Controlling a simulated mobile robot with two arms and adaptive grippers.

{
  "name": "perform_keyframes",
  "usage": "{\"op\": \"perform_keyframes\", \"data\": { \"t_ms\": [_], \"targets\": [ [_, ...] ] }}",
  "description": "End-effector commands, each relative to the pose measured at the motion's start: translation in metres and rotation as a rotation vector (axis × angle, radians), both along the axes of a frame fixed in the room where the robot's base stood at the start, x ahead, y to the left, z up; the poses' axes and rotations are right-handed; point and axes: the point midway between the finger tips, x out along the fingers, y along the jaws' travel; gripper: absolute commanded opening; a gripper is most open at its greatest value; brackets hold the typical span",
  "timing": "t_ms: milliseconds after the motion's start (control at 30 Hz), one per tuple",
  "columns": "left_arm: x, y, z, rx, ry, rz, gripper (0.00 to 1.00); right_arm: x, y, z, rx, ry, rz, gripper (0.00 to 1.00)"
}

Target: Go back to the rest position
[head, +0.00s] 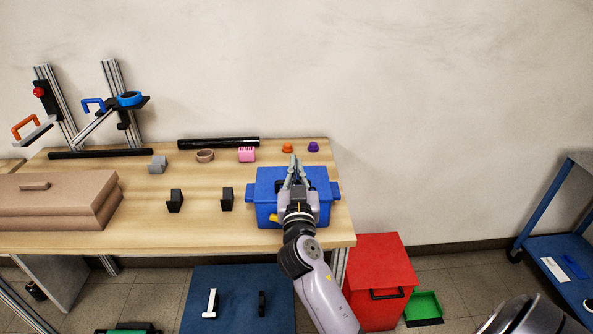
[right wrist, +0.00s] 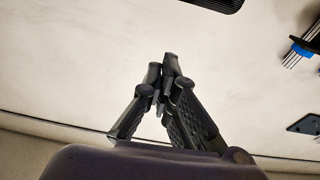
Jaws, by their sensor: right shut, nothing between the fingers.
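My right gripper (head: 294,163) is shut and empty in the head view, above the blue bin (head: 265,190) at the right end of the wooden table. My right arm comes up from the bottom and covers part of the bin. In the right wrist view the gripper's fingertips (right wrist: 168,62) meet, with only the pale wall behind them. My left gripper is not in view.
The wooden table (head: 145,237) carries a brown case (head: 50,207), two black blocks, small coloured parts and a black tube (head: 218,142). A red bin (head: 375,265) stands on the floor at right. A blue cart (head: 555,245) is at far right; floor between is mostly clear.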

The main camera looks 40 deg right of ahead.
Motion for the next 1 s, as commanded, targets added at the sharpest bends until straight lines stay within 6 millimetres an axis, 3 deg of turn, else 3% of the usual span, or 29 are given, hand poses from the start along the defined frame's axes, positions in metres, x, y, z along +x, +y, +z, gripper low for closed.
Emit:
{"op": "perform_keyframes", "data": {
  "t_ms": [33, 300, 733, 867, 1000],
  "targets": [
    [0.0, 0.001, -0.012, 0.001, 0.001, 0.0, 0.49, -0.012, 0.007, -0.013, 0.006, 0.004, 0.001, 0.0],
    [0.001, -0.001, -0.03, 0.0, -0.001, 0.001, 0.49, -0.054, 0.034, -0.017, 0.004, 0.004, -0.001, 0.0],
    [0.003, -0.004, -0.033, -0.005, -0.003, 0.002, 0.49, -0.069, 0.041, -0.02, 0.008, 0.02, -0.004, 0.0],
    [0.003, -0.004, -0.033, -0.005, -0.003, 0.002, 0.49, -0.081, 0.036, -0.056, 0.06, 0.145, -0.013, 0.0],
    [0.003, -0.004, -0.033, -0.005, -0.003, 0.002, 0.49, -0.116, 0.044, -0.134, 0.16, 0.459, 0.024, 0.0]
  ]
}}
